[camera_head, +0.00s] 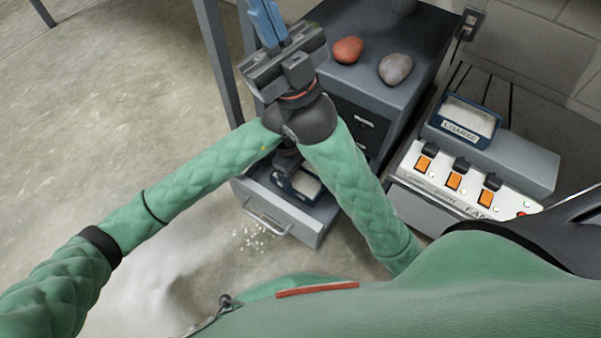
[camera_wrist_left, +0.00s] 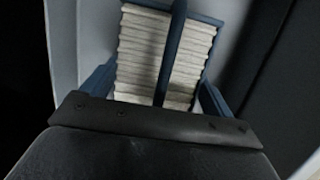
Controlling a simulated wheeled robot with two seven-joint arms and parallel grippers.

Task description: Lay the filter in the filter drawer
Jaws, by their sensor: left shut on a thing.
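The filter (camera_head: 306,188) has a blue frame and a pale face. It is inside the open filter drawer (camera_head: 311,231) of the dark cabinet. My left gripper (camera_head: 287,162) reaches down over the drawer and is shut on the filter; my arms partly hide it in the head view. In the left wrist view the filter (camera_wrist_left: 190,68) shows white pleats and a blue bar across its middle, close before the gripper. Whether it lies on the drawer floor cannot be told. My right gripper (camera_head: 265,20) points up above the cabinet's left side, its blue fingers close together, tips at the edge.
A red stone (camera_head: 348,50) and a grey stone (camera_head: 396,68) lie on the cabinet top (camera_head: 375,85). A unit with orange switches (camera_head: 453,181) stands to the right, bearing a blue-framed piece labelled COARSE (camera_head: 468,117). White crumbs lie on the floor before the drawer. Floor at left is clear.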

